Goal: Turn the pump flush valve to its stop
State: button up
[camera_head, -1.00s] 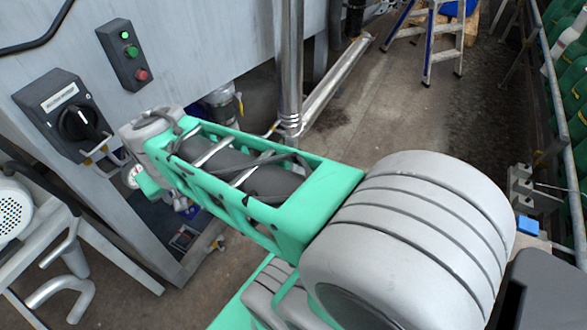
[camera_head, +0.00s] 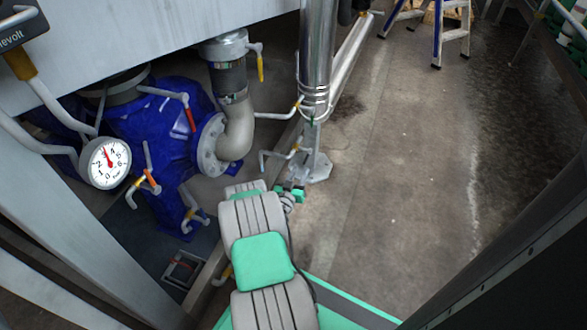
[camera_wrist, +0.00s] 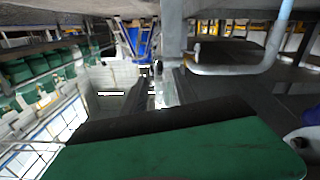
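The blue pump (camera_head: 150,125) stands under the grey tank in the head view, with thin pipes around it. I cannot tell which is the flush valve. My gripper (camera_head: 292,193) is low, right of the pump and near the foot of the steel column, apart from these handles. Its fingers are small and partly hidden there. In the wrist view a green part of it (camera_wrist: 190,150) fills the bottom; its opening does not show.
A round pressure gauge (camera_head: 105,162) hangs left of the pump. A grey elbow pipe (camera_head: 236,130) leaves the pump on the right. The steel column (camera_head: 316,50) stands beyond my gripper. A ladder (camera_head: 452,35) is at the back. The floor to the right is clear.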

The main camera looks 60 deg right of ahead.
aim_at(306, 159)
jog(key=d+b, duration=0.1)
jog(key=d, duration=0.1)
jog(key=d+b, duration=0.1)
jog(key=d, duration=0.2)
jog(key=w+d, duration=0.1)
jog(key=d, duration=0.1)
jog(key=shift+d+f+b, duration=0.1)
jog(key=shift+d+b, duration=0.2)
jog(key=shift+b, duration=0.1)
jog(key=shift+c, duration=0.4)
grip_shut()
dwell(0.5)
